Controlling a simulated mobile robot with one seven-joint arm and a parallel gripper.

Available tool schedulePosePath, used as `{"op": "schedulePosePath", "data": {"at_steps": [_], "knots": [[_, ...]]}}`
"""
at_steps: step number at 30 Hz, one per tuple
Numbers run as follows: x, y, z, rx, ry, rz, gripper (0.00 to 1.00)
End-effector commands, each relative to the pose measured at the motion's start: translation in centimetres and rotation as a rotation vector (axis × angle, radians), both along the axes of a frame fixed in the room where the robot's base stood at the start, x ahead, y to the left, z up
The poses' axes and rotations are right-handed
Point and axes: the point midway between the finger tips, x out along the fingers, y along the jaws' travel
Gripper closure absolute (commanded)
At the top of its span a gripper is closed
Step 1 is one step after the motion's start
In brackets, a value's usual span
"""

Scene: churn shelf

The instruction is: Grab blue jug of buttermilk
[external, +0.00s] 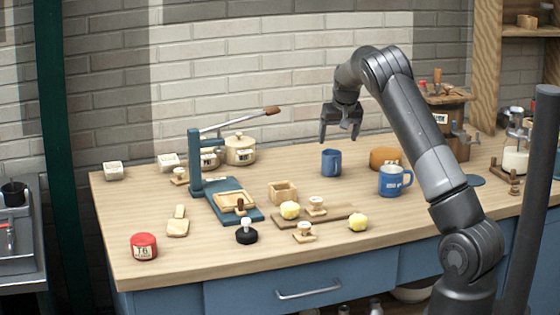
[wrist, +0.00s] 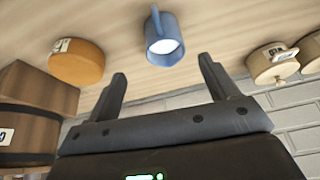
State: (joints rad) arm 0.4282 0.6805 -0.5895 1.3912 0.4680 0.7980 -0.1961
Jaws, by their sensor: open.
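A small blue jug (external: 331,162) stands upright on the wooden table, behind the middle. In the wrist view the blue jug (wrist: 161,48) shows a white filling, and its handle points to the top of the picture. My gripper (external: 340,134) is open and empty, apart from the jug and above it in the external view. In the wrist view my gripper's fingers (wrist: 162,68) are spread, with the jug beyond them, between the tips.
An orange cheese wheel (external: 384,157) stands right of the jug. Lidded crocks (external: 240,150) and a blue press (external: 194,160) are to the left. A wooden board (external: 345,214) with butter lies in front. A brick wall (external: 270,75) is behind. Bare tabletop surrounds the jug.

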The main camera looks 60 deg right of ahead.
Motion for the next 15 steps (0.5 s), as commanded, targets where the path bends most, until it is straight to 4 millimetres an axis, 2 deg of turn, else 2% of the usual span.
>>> {"op": "schedulePosePath", "data": {"at_steps": [9, 15], "knots": [[1.0, -1.4, -4.4, 0.001, 0.002, -0.002, 0.21], [1.4, -1.6, -5.5, 0.0, 0.001, 0.0, 0.21]]}}
